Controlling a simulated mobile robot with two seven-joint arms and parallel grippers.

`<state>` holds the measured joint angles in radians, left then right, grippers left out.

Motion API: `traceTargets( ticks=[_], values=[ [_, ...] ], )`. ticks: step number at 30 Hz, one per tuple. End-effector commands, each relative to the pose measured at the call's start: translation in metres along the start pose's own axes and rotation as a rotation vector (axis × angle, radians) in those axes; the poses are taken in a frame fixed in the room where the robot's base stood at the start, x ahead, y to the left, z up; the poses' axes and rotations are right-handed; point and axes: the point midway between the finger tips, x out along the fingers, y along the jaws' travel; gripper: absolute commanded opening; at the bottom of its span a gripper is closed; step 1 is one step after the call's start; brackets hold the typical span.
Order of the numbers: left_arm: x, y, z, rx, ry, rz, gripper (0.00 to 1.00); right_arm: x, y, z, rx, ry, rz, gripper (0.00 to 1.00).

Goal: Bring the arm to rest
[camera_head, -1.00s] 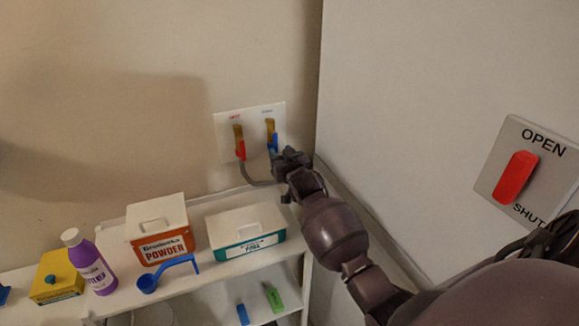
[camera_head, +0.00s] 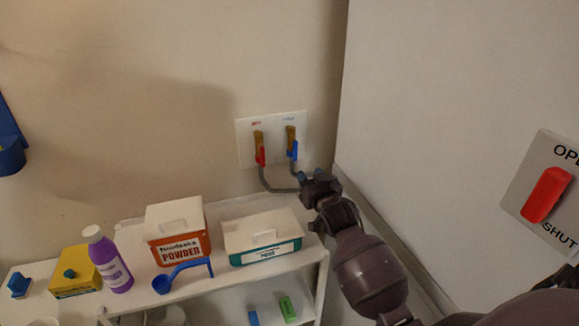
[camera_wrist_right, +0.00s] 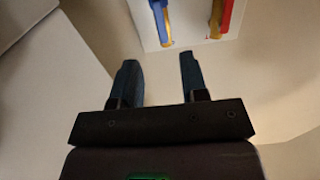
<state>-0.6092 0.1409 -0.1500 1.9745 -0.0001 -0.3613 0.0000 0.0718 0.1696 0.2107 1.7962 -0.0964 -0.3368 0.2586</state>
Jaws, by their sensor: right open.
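My right gripper (camera_head: 318,178) is in front of the wall, just below and to the right of the white valve plate (camera_head: 247,152). In the right wrist view my right gripper (camera_wrist_right: 160,85) has its two fingers apart, with nothing between them. The plate carries a red-handled valve (camera_head: 260,148) and a blue-handled valve (camera_head: 291,142), each with a hose below. In the right wrist view the blue valve (camera_wrist_right: 162,22) and red valve (camera_wrist_right: 219,18) lie beyond the fingertips, apart from them. My left gripper is not in view.
A white shelf (camera_head: 215,285) holds an orange powder box (camera_head: 180,248), a teal-and-white box (camera_head: 262,240), a purple bottle (camera_head: 112,262), a yellow box (camera_head: 78,272) and a blue scoop (camera_head: 165,282). A white panel stands at right with a red OPEN/SHUT lever (camera_head: 546,195).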

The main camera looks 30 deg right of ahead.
Motion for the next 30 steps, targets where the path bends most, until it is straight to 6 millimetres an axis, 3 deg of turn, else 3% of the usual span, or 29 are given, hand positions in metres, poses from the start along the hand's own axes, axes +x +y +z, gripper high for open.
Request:
traceTargets(
  ticks=[10, 14, 23, 30],
  values=[
    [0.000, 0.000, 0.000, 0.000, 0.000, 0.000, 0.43, 0.000, 0.000, -0.001, -0.039, -0.001, -0.001, 0.40],
    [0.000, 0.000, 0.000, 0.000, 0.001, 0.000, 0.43, -0.008, -0.024, -0.005, -0.099, 0.007, -0.051, 0.40],
    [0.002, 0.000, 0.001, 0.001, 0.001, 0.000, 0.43, -0.076, -0.057, 0.066, -0.182, -0.120, -0.152, 0.40],
    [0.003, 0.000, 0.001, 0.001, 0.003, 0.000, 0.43, -0.172, -0.072, 0.146, -0.196, -0.298, -0.227, 0.40]
  ],
)
